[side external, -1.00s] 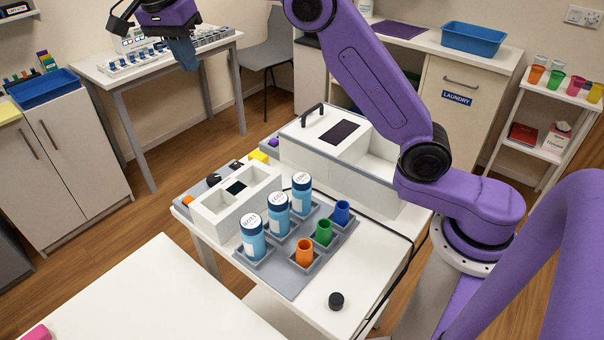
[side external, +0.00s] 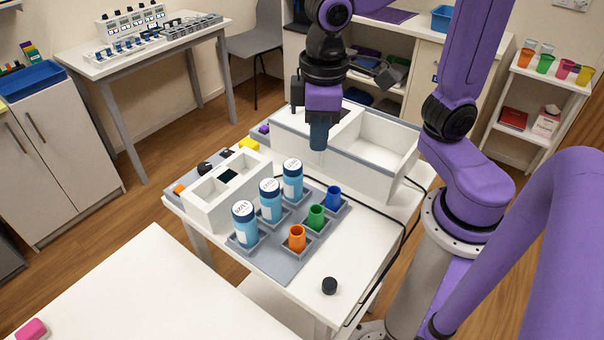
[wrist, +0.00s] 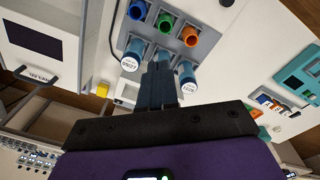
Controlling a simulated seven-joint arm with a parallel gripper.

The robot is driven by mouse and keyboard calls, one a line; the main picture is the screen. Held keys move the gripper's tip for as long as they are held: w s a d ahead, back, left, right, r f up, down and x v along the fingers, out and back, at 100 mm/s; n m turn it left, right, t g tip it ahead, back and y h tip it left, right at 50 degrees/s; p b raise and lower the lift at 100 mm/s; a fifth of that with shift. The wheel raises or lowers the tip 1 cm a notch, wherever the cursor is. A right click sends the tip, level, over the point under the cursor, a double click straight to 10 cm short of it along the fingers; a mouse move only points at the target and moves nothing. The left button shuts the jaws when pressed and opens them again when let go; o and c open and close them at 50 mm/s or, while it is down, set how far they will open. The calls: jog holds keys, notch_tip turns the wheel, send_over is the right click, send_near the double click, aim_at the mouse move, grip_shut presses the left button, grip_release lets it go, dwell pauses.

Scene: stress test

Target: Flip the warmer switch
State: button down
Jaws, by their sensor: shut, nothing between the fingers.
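My gripper (side external: 319,138) is shut and empty, pointing down over the white box (side external: 385,178) at the back of the near table. In the wrist view my shut fingers (wrist: 160,85) show in front of the blue bottles. The white box has an open bay on its right; my gripper hides part of its left top. The wrist view shows a white lid with a dark window (wrist: 35,40) at the left. I cannot make out a switch marked as the warmer's. I cannot tell whether my fingertips touch the box.
Three blue bottles (side external: 270,200) and three coloured cups (side external: 316,217) stand in a grey rack (side external: 262,263) in front of the box. A white divided holder (side external: 210,205) is left of them. A black cap (side external: 329,286) lies near the front edge. A cable runs along the right side.

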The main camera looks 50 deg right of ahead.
jog(key=s+d+f+n, duration=0.5)
jog(key=s+d, duration=0.1)
jog(key=s, duration=0.3)
jog(key=r+n+g+y, duration=0.1)
jog(key=r+n+y, duration=0.1)
jog(key=n+y, duration=0.3)
send_over(230, 154)
jog(key=d, duration=0.4)
jog(key=n+h, duration=0.1)
jog(key=x, duration=0.4)
jog(key=d+x, duration=0.1)
jog(key=x, duration=0.8)
jog(key=shift+d+f, duration=0.2)
jog(key=shift+f, duration=0.35)
jog(key=shift+s, duration=0.1)
